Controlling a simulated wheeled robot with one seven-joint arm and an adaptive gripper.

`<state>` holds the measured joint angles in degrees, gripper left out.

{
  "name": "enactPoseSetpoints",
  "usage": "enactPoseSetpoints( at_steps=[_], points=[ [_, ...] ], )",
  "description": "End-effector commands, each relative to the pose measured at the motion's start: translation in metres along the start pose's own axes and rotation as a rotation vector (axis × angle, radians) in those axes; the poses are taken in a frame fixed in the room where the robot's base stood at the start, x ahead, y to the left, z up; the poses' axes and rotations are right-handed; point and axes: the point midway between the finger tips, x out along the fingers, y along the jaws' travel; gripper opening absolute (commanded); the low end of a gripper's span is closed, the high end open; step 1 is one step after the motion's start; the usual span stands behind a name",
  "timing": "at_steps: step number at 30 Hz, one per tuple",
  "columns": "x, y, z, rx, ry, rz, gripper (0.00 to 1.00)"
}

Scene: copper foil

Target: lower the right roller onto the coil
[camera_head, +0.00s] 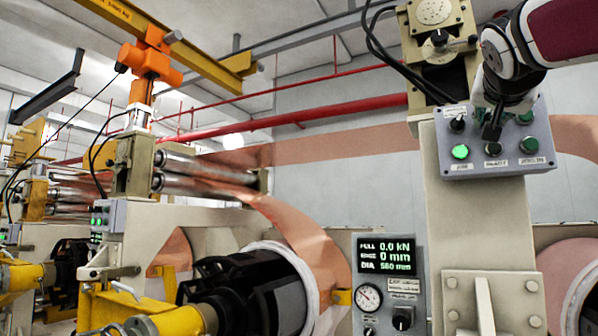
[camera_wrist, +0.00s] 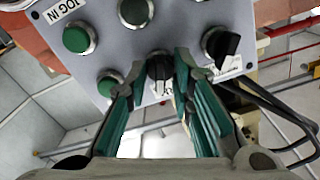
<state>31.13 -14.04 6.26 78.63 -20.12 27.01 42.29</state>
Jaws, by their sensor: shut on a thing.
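My gripper (camera_head: 493,122) is at the grey control box (camera_head: 470,172) at the upper right of the head view. In the wrist view my gripper (camera_wrist: 159,77) has its two green-lined fingers closed around the black middle selector knob (camera_wrist: 159,64). A copper coil (camera_head: 572,285) shows partly at the right edge of the head view. Another copper-wound coil (camera_head: 328,262) with a pale rim is at the lower middle. I cannot make out a right roller clearly. Steel rollers (camera_head: 195,172) with copper foil between them are at the left.
Around the held knob are another black knob (camera_head: 457,124), a lit green button (camera_head: 460,151) and a green jog-in button (camera_wrist: 77,38). A display panel (camera_head: 388,254) reads 0.0 kN, 0 mm and 560 mm. Black cables (camera_wrist: 275,108) hang close to the box.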

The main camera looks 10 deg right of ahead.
Motion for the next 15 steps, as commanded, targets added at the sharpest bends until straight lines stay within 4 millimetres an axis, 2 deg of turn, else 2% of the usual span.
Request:
enactPoseSetpoints(
  at_steps=[15],
  points=[
    [-0.0005,-0.0016,-0.0004,-0.465,0.0,-0.002,0.0]
  ],
)
